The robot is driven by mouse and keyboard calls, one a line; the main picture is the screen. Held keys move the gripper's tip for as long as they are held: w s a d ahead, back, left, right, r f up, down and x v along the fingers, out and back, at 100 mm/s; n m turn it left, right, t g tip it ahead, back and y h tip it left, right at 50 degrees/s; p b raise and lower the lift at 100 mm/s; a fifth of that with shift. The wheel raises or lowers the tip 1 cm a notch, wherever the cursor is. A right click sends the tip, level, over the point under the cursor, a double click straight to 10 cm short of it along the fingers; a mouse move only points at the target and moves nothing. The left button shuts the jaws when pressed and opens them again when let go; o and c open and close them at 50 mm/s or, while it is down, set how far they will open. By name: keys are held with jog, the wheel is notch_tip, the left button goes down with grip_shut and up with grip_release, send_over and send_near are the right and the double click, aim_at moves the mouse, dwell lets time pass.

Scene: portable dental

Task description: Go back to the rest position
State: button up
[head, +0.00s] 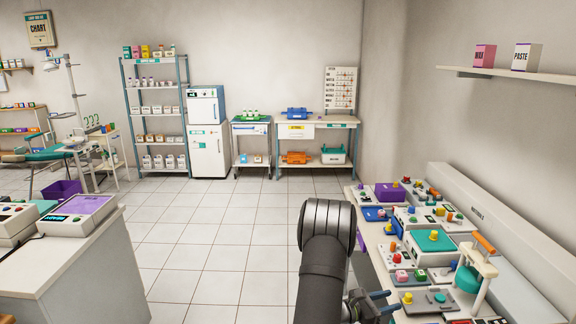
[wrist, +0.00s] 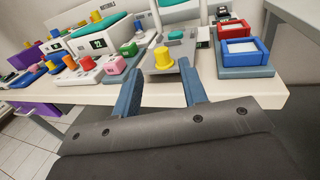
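My gripper (wrist: 161,72) shows in the wrist view with its two blue-grey fingers spread apart and nothing held between them. The fingertips point at the front edge of the workbench (wrist: 100,97). A grey device with a yellow knob (wrist: 162,57) stands beyond the gap between the fingers; whether a fingertip touches it I cannot tell. In the head view my gripper (head: 372,304) is at the bottom, beside the bench's left edge, partly hidden by my black arm.
The right workbench (head: 425,318) is crowded with small devices, including a green-topped box (head: 433,240) and a stand with an orange handle (head: 484,243). Tiled floor (head: 215,265) is clear left of my arm.

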aim_at(406, 297)
jog(key=x, duration=0.7)
jog(key=shift+a, duration=0.3)
jog(key=v, duration=1.3)
